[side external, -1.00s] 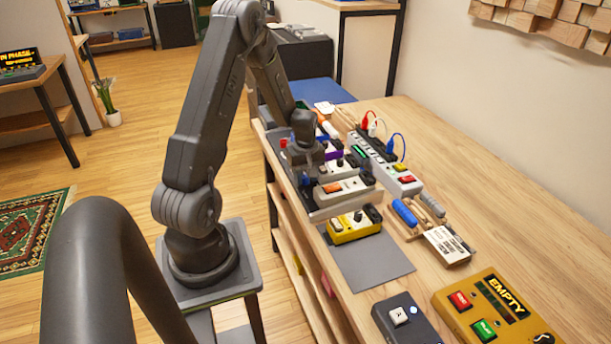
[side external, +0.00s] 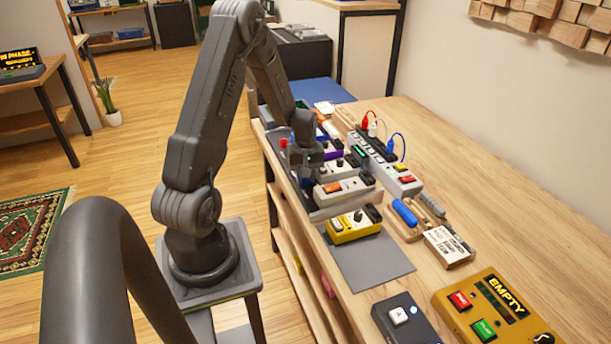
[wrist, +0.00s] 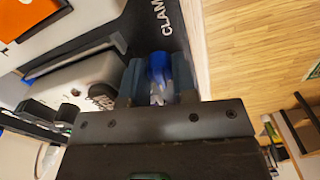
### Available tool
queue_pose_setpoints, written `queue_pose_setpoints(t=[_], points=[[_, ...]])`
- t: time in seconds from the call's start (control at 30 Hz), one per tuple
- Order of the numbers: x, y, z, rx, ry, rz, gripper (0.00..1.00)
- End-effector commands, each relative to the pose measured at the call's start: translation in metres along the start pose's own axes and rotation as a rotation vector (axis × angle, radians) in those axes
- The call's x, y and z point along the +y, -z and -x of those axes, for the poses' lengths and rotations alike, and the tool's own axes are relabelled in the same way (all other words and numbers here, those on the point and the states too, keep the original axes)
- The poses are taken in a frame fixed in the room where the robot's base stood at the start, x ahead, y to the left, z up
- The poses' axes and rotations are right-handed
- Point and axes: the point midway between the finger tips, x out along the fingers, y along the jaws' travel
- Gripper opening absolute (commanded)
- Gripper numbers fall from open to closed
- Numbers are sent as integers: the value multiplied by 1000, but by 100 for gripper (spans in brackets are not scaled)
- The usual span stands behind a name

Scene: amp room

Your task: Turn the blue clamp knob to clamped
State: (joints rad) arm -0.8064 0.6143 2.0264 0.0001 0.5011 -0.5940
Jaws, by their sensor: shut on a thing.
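The blue clamp knob (wrist: 158,70) shows in the wrist view, between the two fingers of my gripper (wrist: 160,85). My gripper is shut on it, with a finger on each side. Part of the lettering "CLAM" (wrist: 168,18) shows on the dark panel beyond the knob; the rest is cut off or hidden. In the side view my gripper (side external: 304,166) is over the near-left edge of the row of boxes, and the knob is hard to make out there.
A white box with an orange patch (side external: 343,190) lies close beside my gripper. A yellow pedal (side external: 354,224) stands on the grey mat (side external: 375,265). A power strip with plugs (side external: 385,160) runs behind. The tabletop at right (side external: 520,200) is clear.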

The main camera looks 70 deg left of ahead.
Motion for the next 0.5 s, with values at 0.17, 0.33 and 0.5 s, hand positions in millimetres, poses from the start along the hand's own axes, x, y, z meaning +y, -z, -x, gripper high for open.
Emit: queue_pose_setpoints(t=[0.17,0.33,0.5], points=[[0,0,1,1,-1,-156,2],[0,0,1,1,-1,-317,2],[0,0,1,1,-1,-479,2]])
